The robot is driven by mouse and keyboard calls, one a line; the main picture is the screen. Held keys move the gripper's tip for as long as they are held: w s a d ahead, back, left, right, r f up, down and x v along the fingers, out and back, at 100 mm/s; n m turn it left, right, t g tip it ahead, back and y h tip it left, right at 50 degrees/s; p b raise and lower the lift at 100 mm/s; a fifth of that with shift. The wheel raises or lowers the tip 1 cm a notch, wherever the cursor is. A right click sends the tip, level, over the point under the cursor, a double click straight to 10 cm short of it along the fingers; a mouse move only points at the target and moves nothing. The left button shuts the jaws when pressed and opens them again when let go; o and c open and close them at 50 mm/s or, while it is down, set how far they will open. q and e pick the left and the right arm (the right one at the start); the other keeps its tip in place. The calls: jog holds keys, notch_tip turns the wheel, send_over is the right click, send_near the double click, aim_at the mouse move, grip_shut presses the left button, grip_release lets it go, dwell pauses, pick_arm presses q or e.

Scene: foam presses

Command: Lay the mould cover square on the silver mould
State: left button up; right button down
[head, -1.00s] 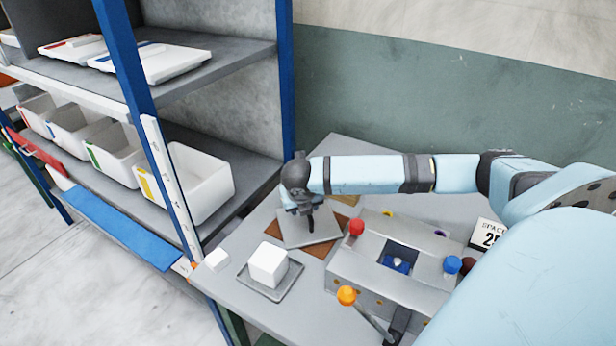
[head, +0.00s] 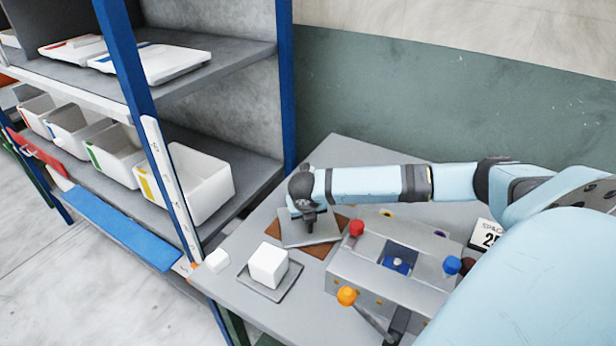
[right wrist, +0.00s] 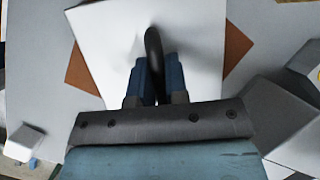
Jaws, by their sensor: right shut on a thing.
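The mould cover (head: 322,231) is a flat light-grey plate with a dark upright handle (right wrist: 153,45). It lies over a brown mat (head: 315,251) or is very close above it; I cannot tell if it touches. In the right wrist view the cover (right wrist: 108,45) looks almost white. My right gripper (head: 307,218) is shut on the handle, with a blue finger on each side of it in the right wrist view (right wrist: 154,75). The silver mould (head: 375,255) appears to be the metal block to the right, with a blue piece (head: 398,262) in its open recess. My left gripper is out of view.
A red knob (head: 356,228), a blue knob (head: 452,265) and an orange-knobbed lever (head: 347,296) stand around the block. A white cube (head: 268,264) sits on a grey tray (head: 270,291) in front. A shelf with white bins (head: 200,185) stands at left.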

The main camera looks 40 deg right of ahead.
jog(key=shift+r, duration=0.15)
jog(key=shift+w+r, duration=0.1)
jog(key=shift+r, duration=0.1)
notch_tip(320, 180, up, 19)
jog(key=shift+r, duration=0.2)
jog(key=shift+a, duration=0.1)
jog(key=s+a+m+g+y+p, duration=0.2)
jog(key=s+a+m+g+p, duration=0.1)
jog(key=a+m, duration=0.8)
jog(key=s+a+f+m+g+y+p, duration=0.1)
jog(key=s+a+m+g+y+p, duration=0.2)
jog(key=a+m, duration=0.8)
jog(key=m+g+p, duration=0.1)
jog(key=m, duration=0.7)
jog(key=shift+s+y, duration=0.3)
jog(key=shift+w+a, duration=0.1)
jog(key=shift+w, duration=0.1)
